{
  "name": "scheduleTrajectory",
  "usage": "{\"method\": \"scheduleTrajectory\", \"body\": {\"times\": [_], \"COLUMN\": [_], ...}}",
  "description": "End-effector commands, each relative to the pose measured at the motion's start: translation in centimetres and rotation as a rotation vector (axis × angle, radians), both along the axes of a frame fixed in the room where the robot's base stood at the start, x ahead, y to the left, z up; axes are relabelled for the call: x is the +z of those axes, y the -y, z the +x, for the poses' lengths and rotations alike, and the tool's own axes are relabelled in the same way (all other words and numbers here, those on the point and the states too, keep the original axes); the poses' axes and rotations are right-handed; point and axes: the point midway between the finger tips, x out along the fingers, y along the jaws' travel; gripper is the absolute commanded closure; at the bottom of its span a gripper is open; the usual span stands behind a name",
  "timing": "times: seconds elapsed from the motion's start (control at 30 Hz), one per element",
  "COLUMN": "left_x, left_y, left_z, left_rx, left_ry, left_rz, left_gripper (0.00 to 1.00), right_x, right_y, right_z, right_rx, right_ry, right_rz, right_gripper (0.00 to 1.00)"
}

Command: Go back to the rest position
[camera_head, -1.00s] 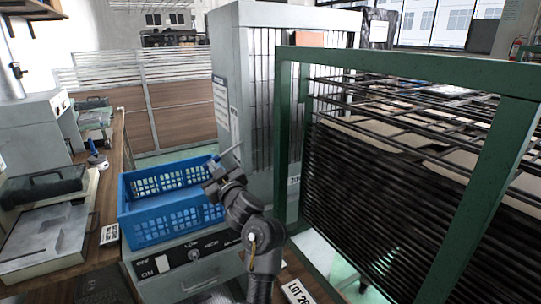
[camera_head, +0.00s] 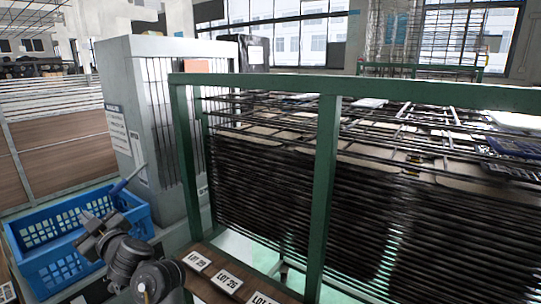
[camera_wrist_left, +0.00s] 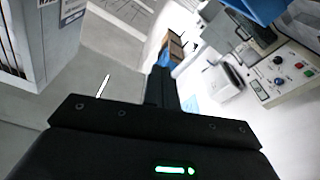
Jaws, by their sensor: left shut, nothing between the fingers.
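My left gripper (camera_head: 88,218) is at the lower left of the head view, in front of and over the near side of the blue basket (camera_head: 38,236). It is shut and holds nothing. My dark arm links come up from the bottom edge behind it. In the left wrist view the black gripper body (camera_wrist_left: 160,90) fills the lower middle, with its shut fingers pointing away. The blue basket's edge also shows at the top right of that view (camera_wrist_left: 258,8). My right gripper is in neither view.
A green-framed rack (camera_head: 328,190) with many dark rods fills the middle and right. A grey cabinet (camera_head: 140,110) stands behind the basket. Lot labels lie on a brown ledge (camera_head: 215,262) near my arm. The wrist view shows a control panel (camera_wrist_left: 285,75) and open grey floor (camera_wrist_left: 95,70).

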Motion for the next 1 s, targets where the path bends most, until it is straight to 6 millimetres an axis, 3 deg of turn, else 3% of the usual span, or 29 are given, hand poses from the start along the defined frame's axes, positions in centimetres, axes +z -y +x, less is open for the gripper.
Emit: {"method": "scheduleTrajectory", "body": {"times": [0.37,0.57,0.67,0.77,0.83,0.9,1.0], "left_x": [-4.4,-9.1,-12.6,-17.1,-20.8,-24.4,-28.3], "left_y": [3.2,6.3,8.7,11.8,14.3,16.8,19.4], "left_z": [1.2,0.7,-0.4,-2.6,-5.3,-8.7,-13.7], "left_rx": [-0.236,-0.44,-0.568,-0.714,-0.824,-0.926,-1.029], "left_ry": [-0.101,-0.231,-0.335,-0.479,-0.609,-0.755,-0.937], "left_rz": [0.027,0.026,0.011,-0.018,-0.054,-0.095,-0.154], "left_gripper": [1.0,1.0,1.0,1.0,1.0,1.0,1.0], "right_x": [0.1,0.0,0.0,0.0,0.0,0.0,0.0], "right_y": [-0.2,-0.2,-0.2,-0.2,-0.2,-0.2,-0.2], "right_z": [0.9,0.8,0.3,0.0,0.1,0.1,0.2], "right_rx": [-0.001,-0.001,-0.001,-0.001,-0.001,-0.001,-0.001], "right_ry": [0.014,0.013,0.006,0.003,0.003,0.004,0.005], "right_rz": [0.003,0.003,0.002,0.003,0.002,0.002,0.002], "right_gripper": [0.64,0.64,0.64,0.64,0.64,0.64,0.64]}}
